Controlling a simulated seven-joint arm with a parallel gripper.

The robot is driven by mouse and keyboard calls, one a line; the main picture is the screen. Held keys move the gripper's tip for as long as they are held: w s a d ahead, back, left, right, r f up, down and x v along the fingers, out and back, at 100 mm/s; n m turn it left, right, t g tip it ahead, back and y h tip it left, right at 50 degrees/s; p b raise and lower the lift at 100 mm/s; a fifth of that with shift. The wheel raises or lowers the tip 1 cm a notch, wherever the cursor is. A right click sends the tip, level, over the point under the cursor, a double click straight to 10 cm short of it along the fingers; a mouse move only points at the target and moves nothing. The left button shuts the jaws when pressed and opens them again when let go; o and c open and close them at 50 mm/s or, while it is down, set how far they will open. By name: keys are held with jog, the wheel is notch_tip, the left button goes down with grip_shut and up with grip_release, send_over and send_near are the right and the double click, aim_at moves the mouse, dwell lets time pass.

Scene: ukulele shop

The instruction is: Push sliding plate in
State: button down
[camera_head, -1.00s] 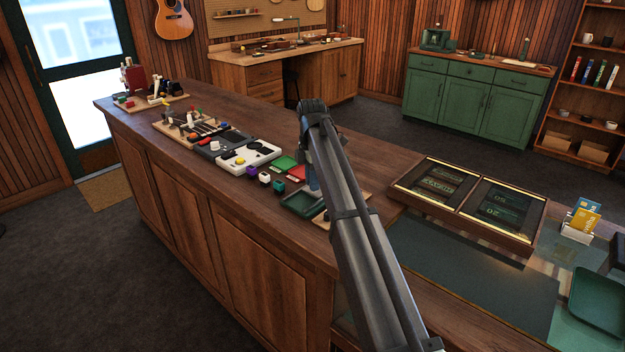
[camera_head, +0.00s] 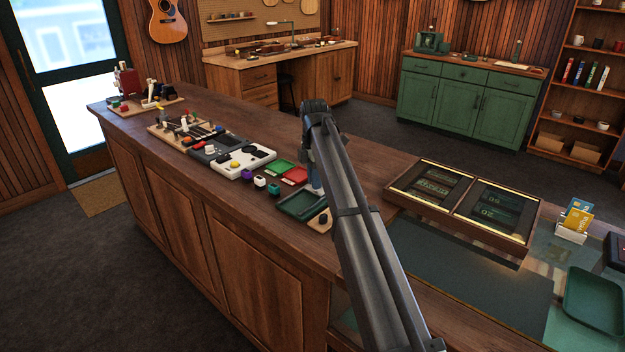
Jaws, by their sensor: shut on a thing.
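My arm reaches up the middle of the picture and bends down at its far end. A small part of my gripper (camera_head: 317,182) shows beside the arm, low over the counter next to a dark green tray (camera_head: 287,207). Its fingertips and what they hold are hidden behind my arm. A small wooden board with a black knob (camera_head: 322,222) lies just right of the tray, partly covered by the arm. I cannot make out which piece is the sliding plate.
The long wooden counter (camera_head: 270,232) also holds red and green trays, small coloured blocks (camera_head: 260,182) and a board of tools. A two-part display case (camera_head: 465,208), a card holder (camera_head: 573,226) and a green tray (camera_head: 592,300) stand to the right.

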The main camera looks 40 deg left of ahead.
jog(key=c, duration=1)
grip_release()
jog(key=shift+w, duration=0.2)
jog(key=r, duration=1.4)
jog(key=shift+w+a, duration=0.1)
jog(key=shift+a, duration=0.1)
jog(key=shift+f, duration=0.1)
